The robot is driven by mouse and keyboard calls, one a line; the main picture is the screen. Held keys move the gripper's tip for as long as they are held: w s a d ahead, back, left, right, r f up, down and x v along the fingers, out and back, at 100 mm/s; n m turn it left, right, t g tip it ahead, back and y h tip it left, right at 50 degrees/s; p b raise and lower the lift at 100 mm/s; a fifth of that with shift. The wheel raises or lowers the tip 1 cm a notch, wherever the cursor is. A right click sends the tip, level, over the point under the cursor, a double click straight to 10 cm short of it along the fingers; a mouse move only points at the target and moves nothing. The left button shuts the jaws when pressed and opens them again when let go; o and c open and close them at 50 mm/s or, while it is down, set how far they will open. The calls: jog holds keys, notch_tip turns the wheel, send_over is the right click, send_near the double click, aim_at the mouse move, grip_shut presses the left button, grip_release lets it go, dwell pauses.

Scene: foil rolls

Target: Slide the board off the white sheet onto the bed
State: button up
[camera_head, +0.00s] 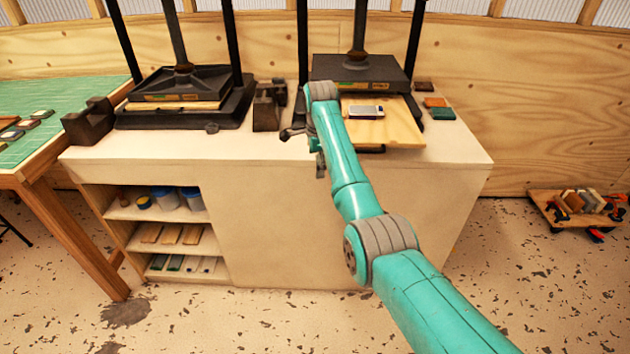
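A pale wooden board (400,128) sits in the right press, tilted, its front part sticking out past the press toward the cabinet's front edge. A small silver-and-dark block (365,112) lies on top of it. The dark bed (370,150) of this press shows only as a strip under the board. I cannot make out a white sheet there. My gripper (290,133) is at the end of my teal arm, left of the board and apart from it, low by the cabinet top. It is small and dark, and its fingers are unclear.
A left press (185,85) holds another pale board (175,105). Dark blocks (88,122) stand beside it, and another dark block (268,105) stands between the presses. Small colored blocks (440,113) lie right of the board. The cabinet top (455,150) is clear at front right.

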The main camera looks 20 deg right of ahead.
jog(key=shift+n+t, duration=0.3)
jog(key=shift+n, duration=0.1)
jog(key=shift+s+a+f, duration=0.1)
jog(key=shift+s+f, duration=0.15)
jog(key=shift+f, duration=1.15)
jog(key=shift+s+a+f, duration=0.1)
jog(key=shift+s+f, duration=0.1)
jog(key=shift+f, duration=1.2)
jog(key=shift+f, duration=0.1)
